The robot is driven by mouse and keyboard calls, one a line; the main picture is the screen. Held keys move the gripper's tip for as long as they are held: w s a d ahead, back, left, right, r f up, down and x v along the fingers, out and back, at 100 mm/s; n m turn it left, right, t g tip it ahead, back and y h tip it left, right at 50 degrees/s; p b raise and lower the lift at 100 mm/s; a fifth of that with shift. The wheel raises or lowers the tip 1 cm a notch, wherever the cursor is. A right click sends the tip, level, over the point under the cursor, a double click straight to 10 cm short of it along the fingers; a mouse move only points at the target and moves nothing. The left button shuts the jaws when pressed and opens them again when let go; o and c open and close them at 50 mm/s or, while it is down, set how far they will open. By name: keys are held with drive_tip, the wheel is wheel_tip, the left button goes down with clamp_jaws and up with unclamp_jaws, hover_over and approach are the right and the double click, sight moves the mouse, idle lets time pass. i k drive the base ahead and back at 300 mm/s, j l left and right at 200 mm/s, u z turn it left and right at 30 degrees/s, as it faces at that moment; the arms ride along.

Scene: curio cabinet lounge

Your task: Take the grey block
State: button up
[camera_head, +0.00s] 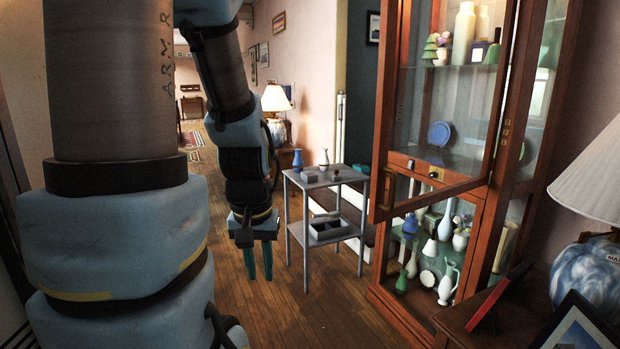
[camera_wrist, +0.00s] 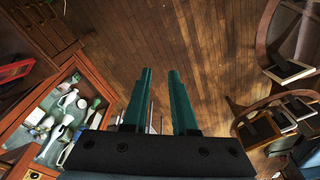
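A small grey block (camera_head: 309,177) appears to lie on the top of a small grey two-tier table (camera_head: 322,181), near its left front corner; it is too small to be sure of its shape. My gripper (camera_head: 259,278) hangs fingers down over the wood floor, left of the table and below its top, apart from the block. Its two green fingers also show in the wrist view (camera_wrist: 160,72), apart with nothing between them. I cannot make out the block in the wrist view.
A blue vase (camera_head: 298,159), a white vase (camera_head: 323,160) and a teal block (camera_head: 361,169) share the tabletop. A grey tray (camera_head: 328,230) sits on the lower shelf. The wooden cabinet (camera_head: 395,110) stands close right, its glass door open. Floor in front is clear.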

sight(309, 176)
drive_tip(key=i, duration=1.55)
drive_tip(key=i+j, duration=0.1)
drive_tip(key=i, duration=0.85)
drive_tip(key=i+z, duration=0.15)
drive_tip(key=i, duration=0.75)
drive_tip(key=j, duration=0.1)
